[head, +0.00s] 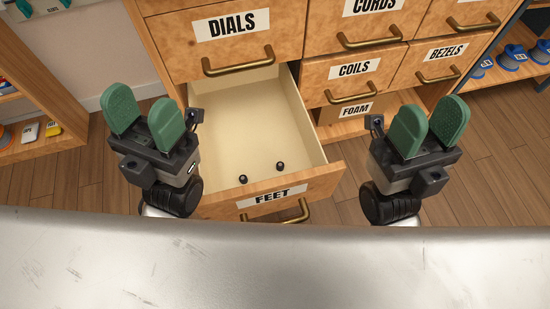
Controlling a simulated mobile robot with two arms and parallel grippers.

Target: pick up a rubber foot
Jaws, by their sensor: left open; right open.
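Two small black rubber feet, a left one (243,179) and a right one (280,166), lie apart on the floor of an open drawer (239,106) labelled FEET, near its front panel. My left gripper (142,119) is open and empty at the drawer's left side. My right gripper (430,125) is open and empty to the right of the drawer. Neither gripper touches a rubber foot.
A grey metal worktop (275,265) spans the front. Closed drawers, such as DIALS (217,45), COILS (354,74) and FOAM (342,111), surround the open one. Shelves with items stand at the far left (32,148) and far right (510,75).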

